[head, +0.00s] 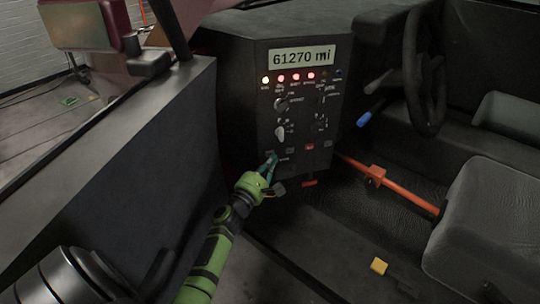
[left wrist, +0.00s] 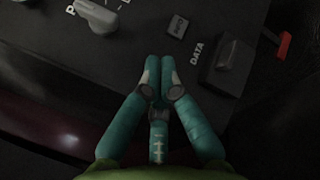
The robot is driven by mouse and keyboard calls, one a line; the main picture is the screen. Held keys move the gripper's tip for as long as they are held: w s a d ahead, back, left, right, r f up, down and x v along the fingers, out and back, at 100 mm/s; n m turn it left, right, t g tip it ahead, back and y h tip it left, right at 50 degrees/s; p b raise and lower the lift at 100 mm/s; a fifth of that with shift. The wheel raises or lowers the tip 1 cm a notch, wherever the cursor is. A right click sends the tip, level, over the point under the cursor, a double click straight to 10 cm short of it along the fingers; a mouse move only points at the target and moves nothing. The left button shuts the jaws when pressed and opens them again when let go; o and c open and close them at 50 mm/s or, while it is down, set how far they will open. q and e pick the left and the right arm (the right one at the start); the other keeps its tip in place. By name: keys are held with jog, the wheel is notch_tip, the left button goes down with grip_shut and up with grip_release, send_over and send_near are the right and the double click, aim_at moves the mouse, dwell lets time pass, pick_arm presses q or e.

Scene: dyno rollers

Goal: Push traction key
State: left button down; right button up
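The black dashboard console (head: 262,105) faces me, with a row of small square keys low on its face. One of these is a grey key (head: 290,151), with a red key (head: 309,146) to its right. Labels are too small to read, so I cannot tell which is the traction key. My left gripper (head: 268,164) is at the console's lower left, fingers pointing at the panel. In the left wrist view its teal fingers (left wrist: 160,66) are together and empty, just below a small dark key (left wrist: 178,27). Contact with the panel cannot be told. My right gripper is out of view.
A display (head: 302,57) reads 61270 mi above lit red and yellow lamps. Knobs (head: 281,104) sit mid-panel. In the wrist view, a raised dark block (left wrist: 226,67) stands by the word DATA. An orange lever (head: 400,190), seat (head: 490,230) and steering wheel (head: 424,70) are to the right.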

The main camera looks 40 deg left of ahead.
pick_arm(q)
jog(key=shift+w+a, duration=0.1)
dwell(0.6)
jog(key=shift+w+a+b, duration=0.25)
jog(key=shift+b, duration=0.05)
jog(key=shift+s+d, duration=0.1)
dwell(0.4)
jog(key=shift+s+d, duration=0.25)
jog(key=shift+s+d+p, duration=0.25)
jog(key=shift+s+d, duration=0.7)
jog(key=shift+d, duration=0.2)
jog(key=shift+s+d+p, duration=0.2)
jog(key=shift+s+d, duration=0.75)
jog(key=shift+d, duration=0.2)
